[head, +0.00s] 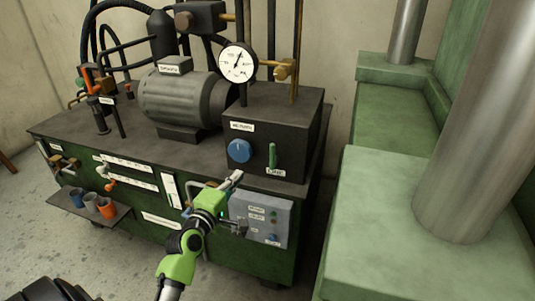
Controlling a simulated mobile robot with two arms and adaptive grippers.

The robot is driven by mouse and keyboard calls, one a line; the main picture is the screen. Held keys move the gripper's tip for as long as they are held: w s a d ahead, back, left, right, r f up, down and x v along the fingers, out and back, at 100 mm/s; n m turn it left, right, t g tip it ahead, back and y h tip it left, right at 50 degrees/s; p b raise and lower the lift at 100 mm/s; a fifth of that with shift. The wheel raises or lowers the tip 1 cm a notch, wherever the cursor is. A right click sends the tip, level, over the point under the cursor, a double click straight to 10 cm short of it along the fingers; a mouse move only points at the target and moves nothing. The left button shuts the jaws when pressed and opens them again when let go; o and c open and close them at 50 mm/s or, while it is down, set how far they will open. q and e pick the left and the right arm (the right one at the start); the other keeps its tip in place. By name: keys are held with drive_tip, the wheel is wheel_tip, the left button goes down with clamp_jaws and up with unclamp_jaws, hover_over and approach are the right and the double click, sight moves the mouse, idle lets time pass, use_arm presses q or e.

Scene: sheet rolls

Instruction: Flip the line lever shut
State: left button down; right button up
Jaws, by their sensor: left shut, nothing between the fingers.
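A small green lever (272,156) stands upright on the front of the dark control box (302,132), at its right side. A small white label (276,172) sits just below it; its print is too small to read surely, but it may be the line lever's. My left gripper (237,177), on a bright green wrist, is shut and empty. Its tip shows in front of the box's lower edge, to the left of and below the lever, apart from it in the picture. My right gripper is not in view.
A blue knob (239,150) sits left of the lever. A pressure gauge (238,62) and pipes rise above the box. A grey button panel (262,219) is below. A ribbed motor (182,101) stands left, and a green press frame (410,225) fills the right.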

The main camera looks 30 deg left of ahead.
sight(274, 153)
use_arm(q)
wheel_tip(274, 153, up, 2)
drive_tip(key=shift+a+r, duration=0.1)
drive_tip(key=shift+a, duration=0.05)
drive_tip(key=w+d+p, duration=0.1)
drive_tip(key=w, duration=1)
drive_tip(key=shift+w+d+p, duration=0.25)
drive_tip(key=shift+d+p, duration=0.05)
drive_tip(key=shift+d, duration=0.1)
